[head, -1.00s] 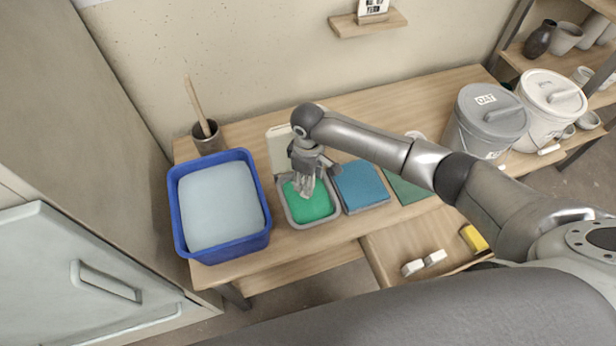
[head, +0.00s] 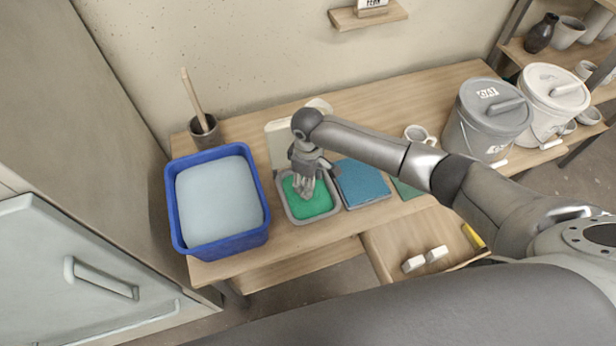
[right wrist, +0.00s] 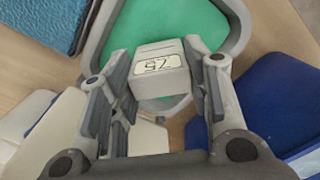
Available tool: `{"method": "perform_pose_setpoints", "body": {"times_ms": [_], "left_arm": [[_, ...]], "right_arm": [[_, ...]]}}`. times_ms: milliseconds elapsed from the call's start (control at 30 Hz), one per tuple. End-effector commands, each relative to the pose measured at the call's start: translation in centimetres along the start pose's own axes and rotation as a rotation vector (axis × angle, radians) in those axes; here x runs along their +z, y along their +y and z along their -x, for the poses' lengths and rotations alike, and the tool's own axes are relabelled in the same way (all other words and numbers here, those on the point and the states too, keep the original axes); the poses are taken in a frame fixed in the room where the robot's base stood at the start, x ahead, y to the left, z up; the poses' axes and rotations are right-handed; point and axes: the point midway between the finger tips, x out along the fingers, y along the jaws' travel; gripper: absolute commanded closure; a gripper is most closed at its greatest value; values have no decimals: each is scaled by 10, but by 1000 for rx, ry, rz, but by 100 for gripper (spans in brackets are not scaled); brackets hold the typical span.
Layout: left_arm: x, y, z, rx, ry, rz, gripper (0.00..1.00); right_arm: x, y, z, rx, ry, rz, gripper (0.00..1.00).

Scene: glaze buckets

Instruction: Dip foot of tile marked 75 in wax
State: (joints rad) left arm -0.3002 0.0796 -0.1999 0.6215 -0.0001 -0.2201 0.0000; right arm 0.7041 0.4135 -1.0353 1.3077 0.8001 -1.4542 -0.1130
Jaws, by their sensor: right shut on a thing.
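My right gripper (head: 307,194) is over the grey tray (head: 313,221) of green wax (head: 318,206), pointing down. In the right wrist view the gripper (right wrist: 158,62) is shut on a pale block-like tile (right wrist: 160,82) marked 75, one finger on each side. Green wax (right wrist: 165,18) and the tray rim (right wrist: 101,30) lie behind the tile. The tile's lower end is hidden, so I cannot tell whether it touches the wax. In the head view the tile is hidden by the fingers. My left gripper is not in view.
A blue tub (head: 225,242) stands left of the tray, and a blue textured pad (head: 362,183) lies close on its right. A pot with a stick (head: 204,131), a mug (head: 417,134) and lidded buckets (head: 490,108) are behind. An open drawer (head: 400,240) juts out in front.

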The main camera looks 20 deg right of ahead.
Motion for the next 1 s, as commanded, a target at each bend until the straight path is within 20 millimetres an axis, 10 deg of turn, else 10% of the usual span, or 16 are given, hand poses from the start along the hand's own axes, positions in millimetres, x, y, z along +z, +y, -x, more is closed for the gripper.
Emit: {"method": "perform_pose_setpoints", "body": {"times_ms": [1000], "left_arm": [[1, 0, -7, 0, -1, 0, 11]], "right_arm": [[-1, 0, -16, 1, 2, 1, 84]]}}
